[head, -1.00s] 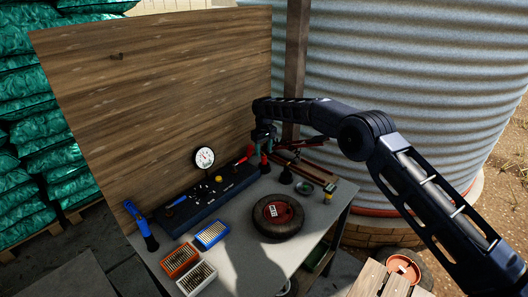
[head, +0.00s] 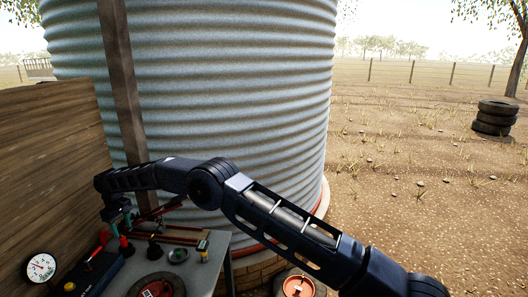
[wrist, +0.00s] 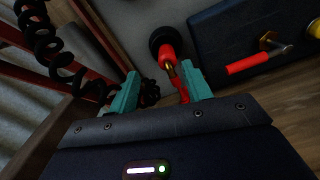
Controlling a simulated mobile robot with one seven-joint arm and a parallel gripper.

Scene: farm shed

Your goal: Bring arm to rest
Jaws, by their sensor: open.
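My arm reaches from the lower right across to the grey workbench (head: 212,262) in the head view. My gripper (head: 115,214) points down over the back of the bench, beside the wooden board. In the wrist view its two teal fingers (wrist: 162,88) are apart. A red item with a brass-coloured part and a round black base (wrist: 168,52) shows between and beyond the fingers. I cannot tell whether the fingers touch it. The same kind of red and black item (head: 125,246) stands just below the gripper in the head view.
The wooden board (head: 50,160), a post (head: 124,80) and the corrugated tank (head: 220,90) stand close around the arm. Open ground lies right.

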